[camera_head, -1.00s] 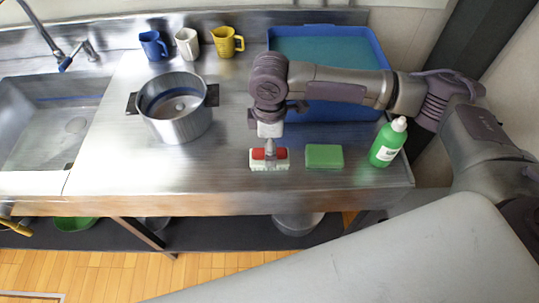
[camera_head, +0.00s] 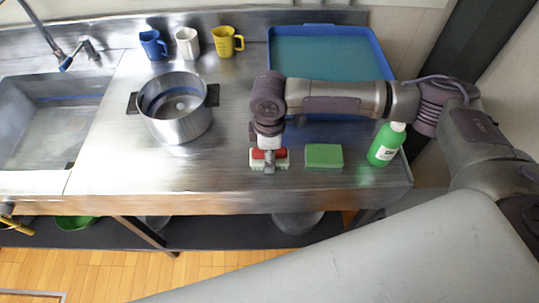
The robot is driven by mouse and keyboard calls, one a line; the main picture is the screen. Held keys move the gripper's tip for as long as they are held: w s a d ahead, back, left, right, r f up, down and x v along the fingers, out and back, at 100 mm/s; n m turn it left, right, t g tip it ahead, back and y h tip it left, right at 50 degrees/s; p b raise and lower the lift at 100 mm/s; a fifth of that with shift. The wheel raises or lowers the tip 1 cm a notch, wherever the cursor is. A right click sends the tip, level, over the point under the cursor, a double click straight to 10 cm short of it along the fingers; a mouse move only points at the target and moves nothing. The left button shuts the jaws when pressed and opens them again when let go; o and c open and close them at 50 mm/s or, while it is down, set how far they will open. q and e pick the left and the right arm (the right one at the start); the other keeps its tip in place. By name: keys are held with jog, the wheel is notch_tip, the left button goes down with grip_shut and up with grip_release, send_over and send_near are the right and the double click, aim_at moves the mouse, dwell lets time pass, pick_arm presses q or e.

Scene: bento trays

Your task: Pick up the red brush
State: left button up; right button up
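The red brush (camera_head: 281,154), with a red top and pale bristles, lies on the steel counter near its front edge. My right gripper (camera_head: 269,165) points down over the middle of the brush, and its fingers overlap the red top. The gripper hides the brush's centre. I cannot tell whether the fingers are shut on it or only around it.
A green sponge (camera_head: 324,155) lies just right of the brush, with a green bottle (camera_head: 385,145) farther right. A steel pot (camera_head: 178,127) stands to the left. A blue tray (camera_head: 376,50) and several cups stand behind. The front-left counter is clear.

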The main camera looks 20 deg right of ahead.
jog(key=shift+r, duration=0.5)
jog(key=r, duration=0.3)
jog(key=shift+s+d+r+b, duration=0.25)
jog(key=shift+d+b, duration=0.1)
jog(key=s+d+r, duration=0.6)
jog(key=s+d, duration=0.1)
jog(key=s, duration=0.1)
jog(key=shift+d+r+b, duration=0.15)
jog(key=shift+r+b, duration=0.1)
jog(key=shift+b, duration=0.1)
jog(key=o, duration=0.5)
jog(key=c, duration=0.3)
